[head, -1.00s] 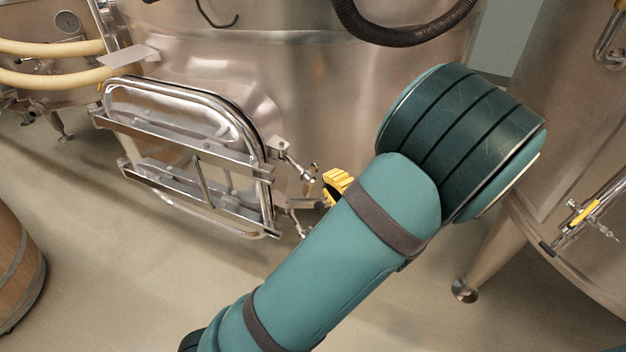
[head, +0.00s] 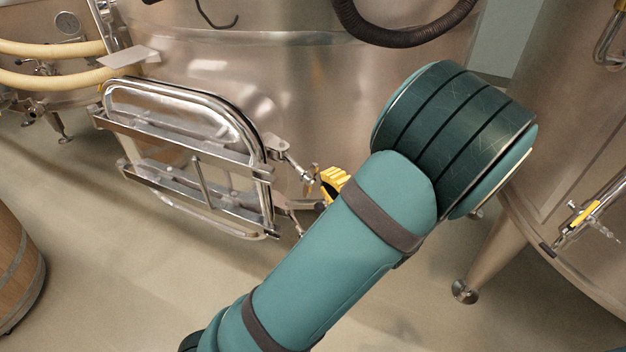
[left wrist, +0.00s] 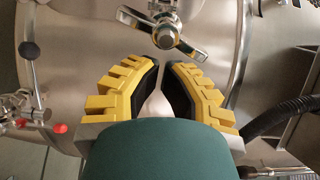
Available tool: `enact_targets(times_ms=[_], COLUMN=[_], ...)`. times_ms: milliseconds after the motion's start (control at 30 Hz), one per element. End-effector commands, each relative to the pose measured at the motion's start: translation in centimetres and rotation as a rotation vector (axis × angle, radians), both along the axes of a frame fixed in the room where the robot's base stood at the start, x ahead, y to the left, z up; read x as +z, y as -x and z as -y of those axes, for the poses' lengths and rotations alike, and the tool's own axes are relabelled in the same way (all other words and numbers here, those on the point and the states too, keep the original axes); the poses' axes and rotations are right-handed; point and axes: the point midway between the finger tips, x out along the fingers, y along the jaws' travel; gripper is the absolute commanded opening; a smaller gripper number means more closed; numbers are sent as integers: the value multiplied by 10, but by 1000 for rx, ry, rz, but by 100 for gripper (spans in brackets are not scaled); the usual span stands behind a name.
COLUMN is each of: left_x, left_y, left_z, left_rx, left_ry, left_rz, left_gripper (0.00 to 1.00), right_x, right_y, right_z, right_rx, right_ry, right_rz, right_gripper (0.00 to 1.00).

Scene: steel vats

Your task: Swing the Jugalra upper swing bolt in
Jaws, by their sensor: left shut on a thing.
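The vat door (head: 190,105) is an oval steel hatch in a bar frame, low on the big vat. The upper swing bolt (head: 290,158) slants down and right from the door's right edge, ending in a winged handle (head: 309,180). The lower swing bolt (head: 289,209) is below it. My left gripper (head: 333,183) shows as yellow fingers just right of the upper bolt's handle. In the left wrist view its fingers (left wrist: 160,66) stand close around a pale tapered piece (left wrist: 157,104), with a winged nut (left wrist: 163,32) just beyond the tips. My forearm hides the rest.
Another steel vat (head: 570,130) stands at right on a leg. A wooden barrel (head: 15,265) is at lower left. The floor (head: 130,270) before the door is clear.

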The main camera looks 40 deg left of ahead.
Motion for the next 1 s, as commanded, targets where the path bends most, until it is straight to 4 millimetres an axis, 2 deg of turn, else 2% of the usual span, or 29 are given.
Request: enact_targets(times_ms=[600,1000], left_x=[0,0], left_y=[0,11], left_z=[0,-3], left_rx=[0,0], left_ry=[0,-1], left_rz=[0,0], left_gripper=[0,0], right_x=[0,-2], right_y=[0,0], right_z=[0,0], right_rx=[0,0], right_ry=[0,0], right_rz=[0,0], right_gripper=[0,0])
